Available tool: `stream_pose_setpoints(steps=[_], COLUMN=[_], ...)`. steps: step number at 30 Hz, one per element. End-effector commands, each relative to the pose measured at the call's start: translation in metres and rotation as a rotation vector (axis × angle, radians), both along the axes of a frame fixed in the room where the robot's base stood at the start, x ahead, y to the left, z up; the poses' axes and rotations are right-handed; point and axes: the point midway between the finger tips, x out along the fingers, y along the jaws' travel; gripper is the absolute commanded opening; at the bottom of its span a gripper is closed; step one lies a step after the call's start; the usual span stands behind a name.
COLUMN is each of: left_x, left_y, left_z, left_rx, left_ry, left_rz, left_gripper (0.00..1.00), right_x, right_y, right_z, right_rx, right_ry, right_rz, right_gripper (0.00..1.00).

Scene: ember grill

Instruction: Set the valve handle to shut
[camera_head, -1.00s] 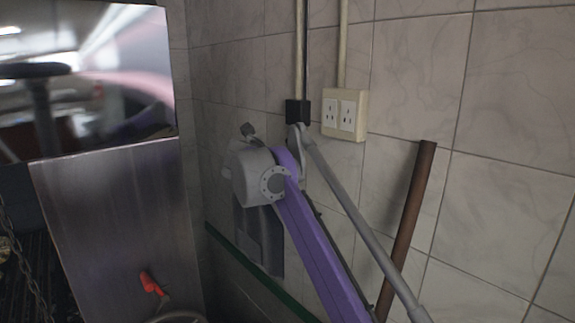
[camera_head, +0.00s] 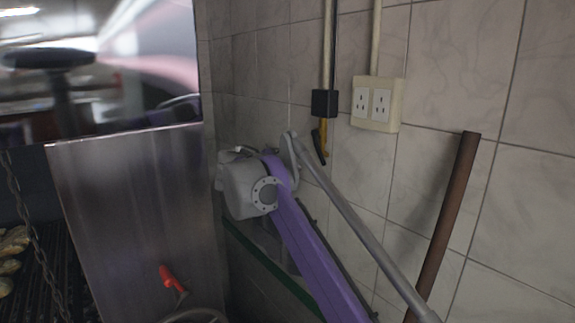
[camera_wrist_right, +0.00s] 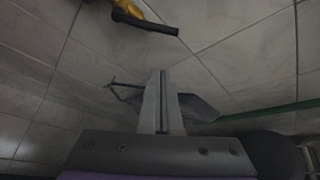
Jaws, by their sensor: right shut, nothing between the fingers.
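A black lever handle (camera_head: 319,146) sits on a yellow fitting (camera_head: 324,130) on the wall, below a black box. The lever hangs down, slightly slanted, in the head view. In the right wrist view the lever (camera_wrist_right: 145,23) and the yellow fitting (camera_wrist_right: 127,5) show at the top edge. My right gripper (camera_wrist_right: 160,75) is shut and empty, with its fingertips apart from the lever and below it in that picture. In the head view my right arm's grey joint hides most of the gripper. My left gripper is out of view.
A power outlet (camera_head: 376,103) is right of the black box (camera_head: 324,103). A brown bar (camera_head: 447,220) leans near the tiled wall. A steel panel (camera_head: 130,220) stands left, with a red handle (camera_head: 171,279) before it. A green strip (camera_head: 268,262) runs low along the wall.

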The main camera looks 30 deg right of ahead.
Motion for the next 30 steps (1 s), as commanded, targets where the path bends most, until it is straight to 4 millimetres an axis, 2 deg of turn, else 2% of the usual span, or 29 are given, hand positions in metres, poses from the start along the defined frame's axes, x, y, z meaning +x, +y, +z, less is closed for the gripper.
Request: stream_pose_setpoints(steps=[5,11,23,25,30], left_x=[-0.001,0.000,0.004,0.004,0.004], left_y=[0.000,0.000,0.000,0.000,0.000], left_z=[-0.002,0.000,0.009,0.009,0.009], left_rx=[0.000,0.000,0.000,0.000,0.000], left_ry=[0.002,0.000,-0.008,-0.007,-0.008], left_rz=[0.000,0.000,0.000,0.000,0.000], left_gripper=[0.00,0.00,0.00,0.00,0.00], right_x=[-0.007,0.002,0.039,0.025,0.010], right_y=[-0.008,-0.026,-0.097,-0.091,-0.089], right_z=[-0.002,-0.007,-0.028,-0.018,-0.009], right_rx=[0.043,0.047,0.046,0.046,0.047], right_ry=[-0.092,-0.101,-0.100,-0.099,-0.099], right_rz=[-0.051,-0.057,-0.055,-0.052,-0.052], right_gripper=[0.00,0.00,0.00,0.00,0.00])
